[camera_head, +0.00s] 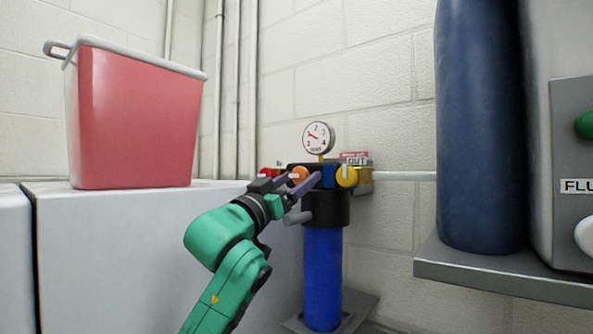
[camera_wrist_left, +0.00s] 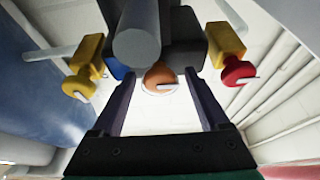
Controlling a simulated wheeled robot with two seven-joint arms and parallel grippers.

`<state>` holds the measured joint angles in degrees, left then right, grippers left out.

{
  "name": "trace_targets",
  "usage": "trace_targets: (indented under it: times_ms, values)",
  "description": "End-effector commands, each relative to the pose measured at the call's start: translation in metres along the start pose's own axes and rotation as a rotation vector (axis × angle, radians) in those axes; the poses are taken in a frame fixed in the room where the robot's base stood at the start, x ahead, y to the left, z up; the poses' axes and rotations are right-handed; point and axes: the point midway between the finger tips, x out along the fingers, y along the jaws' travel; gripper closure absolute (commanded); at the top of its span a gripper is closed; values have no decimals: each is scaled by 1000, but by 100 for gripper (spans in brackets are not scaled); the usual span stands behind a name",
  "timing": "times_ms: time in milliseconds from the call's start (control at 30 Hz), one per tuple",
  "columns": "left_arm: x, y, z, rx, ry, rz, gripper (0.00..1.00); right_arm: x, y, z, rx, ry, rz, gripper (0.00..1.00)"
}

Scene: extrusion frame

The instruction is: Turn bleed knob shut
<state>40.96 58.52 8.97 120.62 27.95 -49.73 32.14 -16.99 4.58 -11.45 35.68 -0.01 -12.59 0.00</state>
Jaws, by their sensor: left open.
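The knob I take for the bleed knob is orange (camera_head: 299,173) and sits on the front of the dark filter head (camera_head: 329,208). In the left wrist view the orange knob (camera_wrist_left: 160,78) shows between my finger ends, with a pale pointer on it. My left gripper (camera_head: 306,179) is open, its two purple fingers reaching toward the filter head on either side of the knob. In the left wrist view the gripper (camera_wrist_left: 160,80) shows gaps beside the knob; I cannot tell whether a finger touches it. My right gripper is not in view.
A yellow knob (camera_head: 347,176) and a red knob (camera_head: 265,173) flank the filter head. A grey stub (camera_wrist_left: 137,35) juts out close to the fingers. A dial gauge (camera_head: 318,138) stands above the blue filter bowl (camera_head: 322,280). A blue tank (camera_head: 480,130) stands right.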

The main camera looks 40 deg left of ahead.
Motion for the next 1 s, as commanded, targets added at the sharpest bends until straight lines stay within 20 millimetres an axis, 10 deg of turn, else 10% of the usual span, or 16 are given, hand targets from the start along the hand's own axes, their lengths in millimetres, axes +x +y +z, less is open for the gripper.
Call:
trace_targets:
  times_ms: [133,333,1000]
  values:
    - [-1,0,1,0,0,0,30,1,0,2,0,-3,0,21]
    - [-1,0,1,0,-1,-1,100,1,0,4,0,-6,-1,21]
    - [-2,-3,2,225,-1,89,100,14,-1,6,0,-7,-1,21]
